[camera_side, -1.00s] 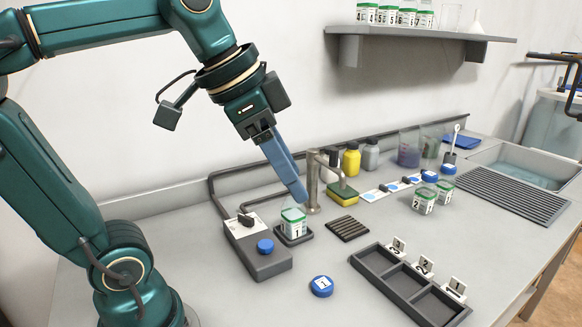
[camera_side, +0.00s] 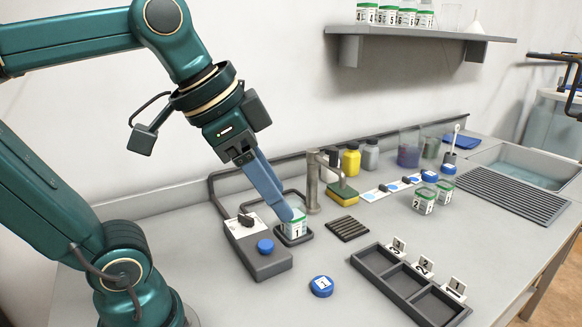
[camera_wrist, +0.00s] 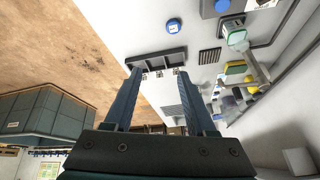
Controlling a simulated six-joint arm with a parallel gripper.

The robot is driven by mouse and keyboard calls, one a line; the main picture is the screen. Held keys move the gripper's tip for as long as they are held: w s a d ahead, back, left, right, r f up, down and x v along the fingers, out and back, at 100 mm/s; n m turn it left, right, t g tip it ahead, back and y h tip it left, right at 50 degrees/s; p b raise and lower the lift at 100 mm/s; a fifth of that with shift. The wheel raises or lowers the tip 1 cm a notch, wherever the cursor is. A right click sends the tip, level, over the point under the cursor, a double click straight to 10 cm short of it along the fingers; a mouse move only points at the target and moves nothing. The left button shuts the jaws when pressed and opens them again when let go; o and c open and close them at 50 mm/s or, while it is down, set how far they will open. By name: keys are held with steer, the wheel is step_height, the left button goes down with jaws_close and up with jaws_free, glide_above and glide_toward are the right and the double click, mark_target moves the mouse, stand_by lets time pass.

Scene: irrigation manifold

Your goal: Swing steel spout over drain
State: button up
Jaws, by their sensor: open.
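The steel spout (camera_side: 313,182) is an upright post behind jar 1, with a short arm at its top pointing right, towards the sponge. In the wrist view the spout (camera_wrist: 258,68) lies to the right of my fingers. The small dark slatted drain (camera_side: 347,228) is on the counter in front of the post; it also shows in the wrist view (camera_wrist: 209,56). The spout's end is not over it. My gripper (camera_side: 287,216) is open and empty, also in the wrist view (camera_wrist: 164,70). Its fingertips overlap the top of jar 1 in the side picture; contact cannot be told.
Jar 1 (camera_side: 296,229) stands on a dark pad left of the drain. The switch box (camera_side: 258,252) is farther left. A yellow-green sponge (camera_side: 343,194) sits right of the post. A three-slot tray (camera_side: 410,288) and blue lid (camera_side: 321,286) are in front.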

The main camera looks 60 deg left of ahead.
steer(key=w+d+r+n+h, duration=0.5)
steer(key=w+d+n+h, duration=0.2)
steer(key=d+n+h, duration=0.1)
steer(key=w+a+r+n+t+h, duration=0.3)
steer(key=w+a+r+n+t, duration=0.1)
steer(key=w+n, duration=0.45)
steer(key=n+t+y, duration=0.8)
steer(key=n+y, duration=0.2)
steer(key=n, duration=1.3)
glide_above(325, 163)
steer(key=s+d, duration=0.2)
step_height(325, 163, down, 7)
step_height(325, 163, down, 9)
steer(key=shift+m, duration=0.45)
steer(key=shift+w+d+f, duration=0.1)
steer(key=shift+w+d, duration=0.1)
steer(key=shift+w, duration=1.15)
steer(key=shift+w+d, duration=0.2)
steer(key=shift+w, duration=1.15)
